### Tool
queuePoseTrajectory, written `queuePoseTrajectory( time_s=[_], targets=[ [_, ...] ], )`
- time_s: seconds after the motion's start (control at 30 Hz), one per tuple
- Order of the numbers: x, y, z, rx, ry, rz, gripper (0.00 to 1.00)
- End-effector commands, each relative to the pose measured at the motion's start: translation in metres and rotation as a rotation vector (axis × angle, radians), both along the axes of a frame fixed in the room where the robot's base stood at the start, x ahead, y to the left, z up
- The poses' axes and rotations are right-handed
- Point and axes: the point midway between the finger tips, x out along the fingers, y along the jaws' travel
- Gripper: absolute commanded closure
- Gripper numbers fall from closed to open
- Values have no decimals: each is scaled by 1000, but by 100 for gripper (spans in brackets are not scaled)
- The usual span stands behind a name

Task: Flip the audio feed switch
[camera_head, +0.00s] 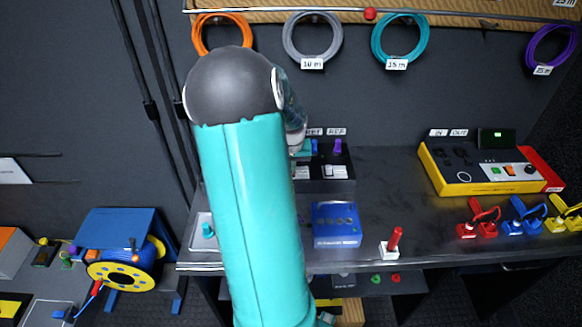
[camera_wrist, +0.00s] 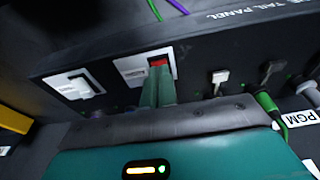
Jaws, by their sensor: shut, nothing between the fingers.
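The dark panel marked "TAIL PANEL" (camera_wrist: 205,48) fills the upper wrist view. My gripper (camera_wrist: 158,72) is shut and empty, its green fingertips at a switch on this panel. The switch has a white plate (camera_wrist: 131,69) and a red part (camera_wrist: 158,61) showing just above the fingertips; the fingers hide the rest. I cannot tell whether they touch it. A second white switch (camera_wrist: 72,86) sits to its left. No readable label shows which is the audio feed switch. In the head view my teal arm hides most of my gripper.
Right of the fingers are a small pale toggle or plug (camera_wrist: 218,77), a green cable (camera_wrist: 266,103) and a "PGM" label (camera_wrist: 300,119). In the head view, a blue box (camera_head: 336,226), a red-handled lever (camera_head: 393,242) and a yellow console (camera_head: 478,168) stand on the desk.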

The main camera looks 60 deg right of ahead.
Motion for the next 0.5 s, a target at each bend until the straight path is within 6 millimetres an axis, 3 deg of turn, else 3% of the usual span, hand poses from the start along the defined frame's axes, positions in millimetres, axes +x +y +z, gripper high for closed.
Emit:
queuePoseTrajectory(
  time_s=[0.37,0.5],
  targets=[
    [5,-9,8,-26,-11,-1,100],
    [5,-9,19,-23,-12,0,100]
  ],
)
